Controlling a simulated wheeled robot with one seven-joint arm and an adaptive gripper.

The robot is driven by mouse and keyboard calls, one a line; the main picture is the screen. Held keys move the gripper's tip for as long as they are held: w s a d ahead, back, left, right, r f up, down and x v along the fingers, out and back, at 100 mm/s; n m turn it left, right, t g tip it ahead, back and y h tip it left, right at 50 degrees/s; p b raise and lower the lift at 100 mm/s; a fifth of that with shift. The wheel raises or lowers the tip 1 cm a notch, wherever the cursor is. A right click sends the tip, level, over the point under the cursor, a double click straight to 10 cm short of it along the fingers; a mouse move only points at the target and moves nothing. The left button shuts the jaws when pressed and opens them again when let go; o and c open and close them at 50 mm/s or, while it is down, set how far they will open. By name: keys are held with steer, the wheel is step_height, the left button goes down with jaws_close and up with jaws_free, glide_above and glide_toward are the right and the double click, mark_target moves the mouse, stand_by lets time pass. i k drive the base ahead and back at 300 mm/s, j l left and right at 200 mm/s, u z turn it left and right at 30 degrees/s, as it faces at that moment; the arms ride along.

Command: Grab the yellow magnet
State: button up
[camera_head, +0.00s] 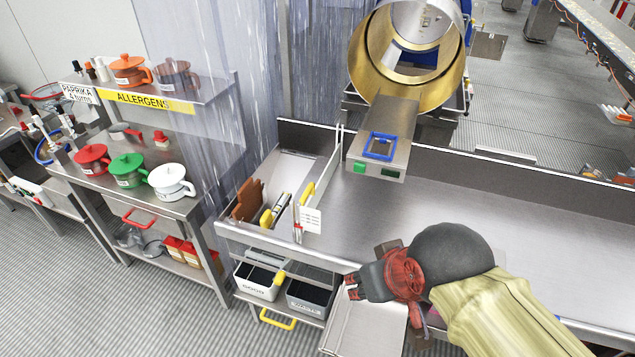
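Several small yellow pieces show in the head view, and I cannot tell for sure which is the magnet. One yellow piece (307,193) is on the upright divider of the steel table. Another yellow piece (266,217) is among the tools in the left compartment.
A steel table (450,240) has a wide bare top at right. A scale-like unit (385,150) with a blue frame stands at its back, below a golden drum (378,60). A shelf rack with red, green and white pots (172,182) stands at left.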

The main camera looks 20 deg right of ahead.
mark_target(268, 217)
steer(key=z, duration=0.5)
steer(key=k+j+z, duration=0.1)
steer(key=j+z, duration=0.2)
steer(key=k+j+z, duration=0.1)
steer(key=j+z, duration=0.2)
steer(key=k+j+z, duration=0.25)
steer(key=j, duration=0.15)
steer(key=j+z, duration=0.3)
steer(key=j, duration=0.65)
